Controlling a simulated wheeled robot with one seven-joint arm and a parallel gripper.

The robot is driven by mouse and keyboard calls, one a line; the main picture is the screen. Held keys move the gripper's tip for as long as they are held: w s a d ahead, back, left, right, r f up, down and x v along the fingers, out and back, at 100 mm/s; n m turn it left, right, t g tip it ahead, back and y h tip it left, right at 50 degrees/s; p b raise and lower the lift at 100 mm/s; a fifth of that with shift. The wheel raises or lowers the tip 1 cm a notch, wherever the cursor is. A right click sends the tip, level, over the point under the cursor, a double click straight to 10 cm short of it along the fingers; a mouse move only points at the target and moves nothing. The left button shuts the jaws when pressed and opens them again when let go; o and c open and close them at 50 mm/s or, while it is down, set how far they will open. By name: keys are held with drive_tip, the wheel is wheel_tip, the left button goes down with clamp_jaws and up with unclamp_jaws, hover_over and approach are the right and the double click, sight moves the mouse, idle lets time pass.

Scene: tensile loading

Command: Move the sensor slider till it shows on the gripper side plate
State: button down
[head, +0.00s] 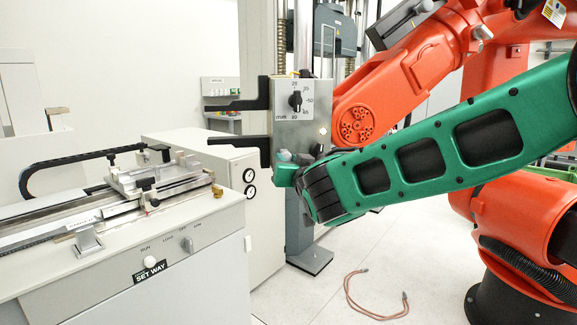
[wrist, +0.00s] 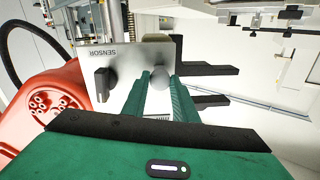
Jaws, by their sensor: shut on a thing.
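The gripper side plate (head: 312,138) is a grey metal plate with a black dial knob (head: 295,101) and printed numbers around it. My gripper (head: 287,165) is at the plate's lower part, below the dial. In the wrist view its two green fingers (wrist: 160,82) reach onto the plate beside the knob. They are shut on the sensor slider, which is mostly hidden between them. I cannot read the slider's exact position.
Two black jaw arms (head: 236,104) stick out left from the plate. A grey bench machine (head: 150,285) with a rail and carriage stands at the left. An orange robot arm (head: 400,85) stands close behind my arm. A reddish cable (head: 375,312) lies on the floor.

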drive_tip(key=c, duration=1.4)
unclamp_jaws()
drive_tip(key=shift+s, duration=0.1)
drive_tip(key=v, duration=1)
drive_tip(key=shift+s+d, duration=0.2)
